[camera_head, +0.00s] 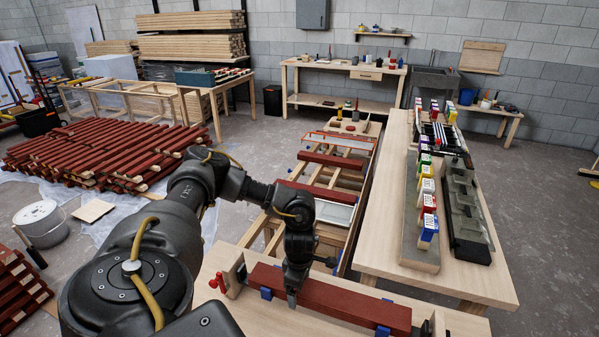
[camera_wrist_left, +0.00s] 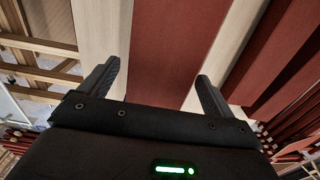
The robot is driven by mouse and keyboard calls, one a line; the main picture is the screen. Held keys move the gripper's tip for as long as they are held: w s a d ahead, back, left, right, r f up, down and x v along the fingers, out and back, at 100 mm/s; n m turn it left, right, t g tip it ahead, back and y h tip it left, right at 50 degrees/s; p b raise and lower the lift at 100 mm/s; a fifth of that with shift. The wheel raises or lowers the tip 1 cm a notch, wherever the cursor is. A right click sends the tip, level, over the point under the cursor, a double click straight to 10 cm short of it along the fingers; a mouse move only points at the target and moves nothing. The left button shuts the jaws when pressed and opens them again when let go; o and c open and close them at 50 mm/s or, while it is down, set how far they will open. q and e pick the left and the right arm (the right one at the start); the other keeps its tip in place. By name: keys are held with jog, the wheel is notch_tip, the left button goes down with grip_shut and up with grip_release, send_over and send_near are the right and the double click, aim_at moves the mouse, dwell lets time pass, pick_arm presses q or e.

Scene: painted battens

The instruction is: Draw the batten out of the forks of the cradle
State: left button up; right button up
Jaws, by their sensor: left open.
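The dark red batten (camera_head: 345,303) lies lengthwise in the blue forks (camera_head: 266,293) of the cradle, on the light wood bench in front of me. Another blue fork (camera_head: 383,331) shows near its right end. My left gripper (camera_head: 291,297) points down at the batten, left of its middle, and hides a little of it. In the left wrist view the batten (camera_wrist_left: 168,50) runs between the two spread fingers of the open gripper (camera_wrist_left: 158,75), with a finger to each side. Contact cannot be made out. My right gripper is not in view.
A red-handled clamp (camera_head: 218,283) stands by the cradle's left end. Behind is a wooden frame with red battens (camera_head: 331,161). A large stack of red battens (camera_head: 95,150) lies on the floor at left.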

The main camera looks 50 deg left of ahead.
pick_arm(q)
jog(key=shift+f, duration=0.4)
jog(key=shift+c, duration=0.4)
jog(key=c, duration=1.4)
jog(key=o, duration=0.8)
jog(key=shift+c, duration=0.2)
jog(key=shift+r, duration=0.1)
jog(key=c, duration=0.3)
jog(key=shift+w+r+p, duration=0.1)
jog(key=shift+r+p, duration=2.05)
jog(key=shift+r, duration=0.5)
jog(key=shift+c, duration=0.2)
jog(key=shift+r, duration=0.35)
jog(key=shift+r+p, duration=0.1)
jog(key=shift+p, duration=0.2)
jog(key=shift+r+p, duration=1)
jog(key=shift+r, duration=0.4)
